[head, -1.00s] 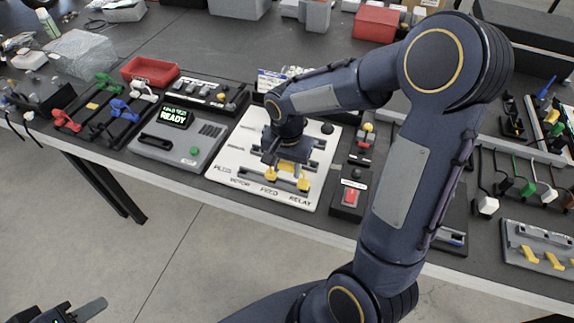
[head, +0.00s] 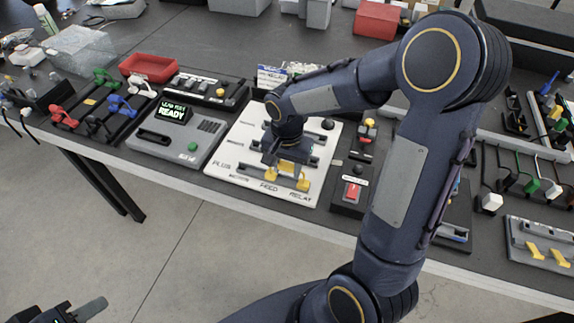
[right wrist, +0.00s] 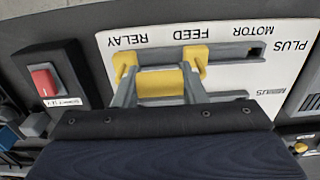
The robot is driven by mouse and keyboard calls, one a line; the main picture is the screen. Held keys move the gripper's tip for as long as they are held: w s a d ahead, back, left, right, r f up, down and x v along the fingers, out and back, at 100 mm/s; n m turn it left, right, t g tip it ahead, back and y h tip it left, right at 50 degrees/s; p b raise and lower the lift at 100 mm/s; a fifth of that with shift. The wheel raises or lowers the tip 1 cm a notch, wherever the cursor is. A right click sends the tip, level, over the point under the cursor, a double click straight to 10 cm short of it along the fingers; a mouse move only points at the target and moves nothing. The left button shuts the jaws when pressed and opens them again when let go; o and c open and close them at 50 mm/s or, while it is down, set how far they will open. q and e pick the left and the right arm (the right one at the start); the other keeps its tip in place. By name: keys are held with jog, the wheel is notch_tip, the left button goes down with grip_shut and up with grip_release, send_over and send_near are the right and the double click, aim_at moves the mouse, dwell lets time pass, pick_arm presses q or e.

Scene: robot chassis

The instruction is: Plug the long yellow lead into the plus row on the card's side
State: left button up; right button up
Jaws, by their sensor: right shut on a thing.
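The yellow lead (right wrist: 165,82) has a bar with a yellow block at each end. My right gripper (head: 288,163) is shut on the bar, which sits between its grey fingers in the right wrist view (right wrist: 163,88). The yellow blocks are over the printed row near FEED and RELAY on the white board (right wrist: 285,72); whether their pins are in sockets is hidden. An open socket shows at the MOTOR end. PLUS and MINUS are printed at one side. My left gripper (head: 88,310) shows only partly at the lower left, away from the board.
A console reading READY (head: 172,112) stands left of the board. A red-switch box (head: 352,190) stands to its right. A small printed card (head: 271,76) stands behind it. Coloured leads lie in racks at far left and right, with yellow ones (head: 535,250) at the right.

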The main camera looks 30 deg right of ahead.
jog(key=shift+f, duration=0.35)
jog(key=o, duration=1.1)
jog(key=shift+c, duration=0.2)
jog(key=shift+r, duration=0.1)
notch_tip(320, 180, up, 8)
jog(key=shift+f, duration=0.1)
jog(key=s+a+r+n+t+y, duration=0.2)
jog(key=s+n, duration=0.2)
jog(key=s, duration=0.4)
jog(key=s+a+r+n+t+y, duration=0.1)
jog(key=s+a+n+t, duration=0.1)
jog(key=s, duration=0.7)
jog(key=shift+r+n+t+y, duration=0.4)
jog(key=shift+n+t, duration=0.4)
jog(key=shift+n, duration=0.3)
